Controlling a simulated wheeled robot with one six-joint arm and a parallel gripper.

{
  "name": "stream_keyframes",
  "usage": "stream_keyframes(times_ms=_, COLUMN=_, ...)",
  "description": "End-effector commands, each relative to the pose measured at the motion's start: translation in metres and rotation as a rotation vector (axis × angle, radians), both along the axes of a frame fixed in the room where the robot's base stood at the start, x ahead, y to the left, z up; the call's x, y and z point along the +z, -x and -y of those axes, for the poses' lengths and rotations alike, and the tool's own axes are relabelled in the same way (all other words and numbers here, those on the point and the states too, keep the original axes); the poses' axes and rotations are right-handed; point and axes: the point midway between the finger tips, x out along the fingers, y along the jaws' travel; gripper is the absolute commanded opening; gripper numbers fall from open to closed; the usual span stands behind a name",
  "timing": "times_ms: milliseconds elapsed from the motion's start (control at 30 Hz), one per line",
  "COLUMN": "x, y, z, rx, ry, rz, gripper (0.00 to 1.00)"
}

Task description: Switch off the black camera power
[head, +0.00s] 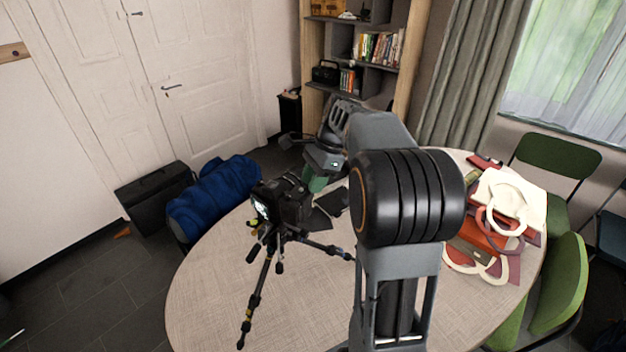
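The black camera (290,203) stands on a small black tripod (262,290) on the left side of the round table (205,305). Its lit rear screen faces left toward me. My gripper (290,141) is above and behind the camera, slightly to the right, and looks apart from it. The fingers are small and partly hidden by my arm, so I cannot tell whether they are open or shut. The camera's power switch is too small to make out.
A dark flat object (335,202) and a green item (318,180) lie near the camera. Several handbags (510,200) crowd the table's right side. A blue bag (213,195) sits left of the table, with green chairs (560,285) at right.

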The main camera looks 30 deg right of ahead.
Motion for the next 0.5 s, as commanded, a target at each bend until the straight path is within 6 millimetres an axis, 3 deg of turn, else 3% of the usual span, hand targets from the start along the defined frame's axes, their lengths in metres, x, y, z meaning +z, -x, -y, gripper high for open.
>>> stream_keyframes(times_ms=67, x=0.0001, y=0.0000, z=0.0000, rx=0.000, ry=0.000, rz=0.000, gripper=0.32)
stream_keyframes(times_ms=400, x=0.0003, y=0.0000, z=0.0001, rx=0.000, ry=0.000, rz=0.000, gripper=0.00)
stream_keyframes(times_ms=500, x=0.0003, y=0.0000, z=0.0001, rx=0.000, ry=0.000, rz=0.000, gripper=0.00)
